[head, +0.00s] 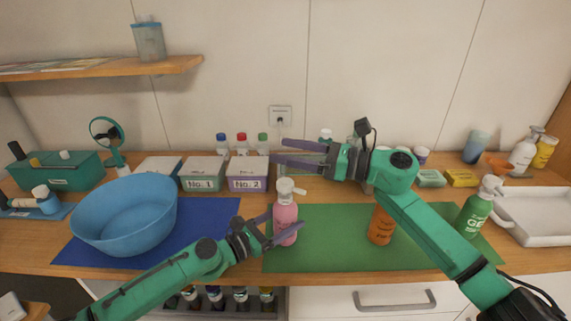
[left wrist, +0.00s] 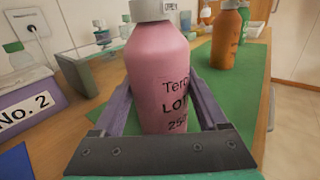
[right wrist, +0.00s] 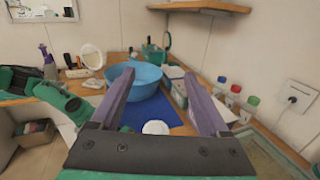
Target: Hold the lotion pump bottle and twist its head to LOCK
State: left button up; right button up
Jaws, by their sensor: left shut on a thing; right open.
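The pink lotion pump bottle (head: 285,222) stands upright at the left edge of the green mat, with a white pump head (head: 287,189) on top. My left gripper (head: 270,233) is shut around the bottle's body; the left wrist view shows the pink bottle (left wrist: 163,75) between its two fingers, with part of the lotion label visible. My right gripper (head: 284,152) is open and empty, above and behind the pump head, its fingers pointing left. In the right wrist view, a white round top (right wrist: 156,127) shows low between the fingers of the right gripper (right wrist: 165,62).
An orange bottle (head: 381,224) and a green gel bottle (head: 477,208) stand to the right on the green mat (head: 320,255). A blue bowl (head: 125,212) sits on the blue mat at left. Boxes No. 1 (head: 203,174) and No. 2 (head: 248,174) stand behind.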

aim_at(292, 189)
pick_arm(q)
jog(key=shift+r, duration=0.1)
pick_arm(e)
jog(key=s+d+f+m+t+h, duration=0.3)
jog(key=s+d+f+m+t, duration=0.15)
jog(key=s+d+f, duration=0.35)
jog(key=shift+n+t, duration=0.35)
jog(key=shift+t, duration=0.1)
jog(key=x, duration=0.4)
jog(key=f+x, duration=0.1)
jog(key=x, duration=0.7)
jog(key=shift+w+d+f, duration=0.15)
jog(key=shift+w+d, duration=0.05)
jog(key=shift+w, duration=0.25)
jog(key=shift+c, duration=0.3)
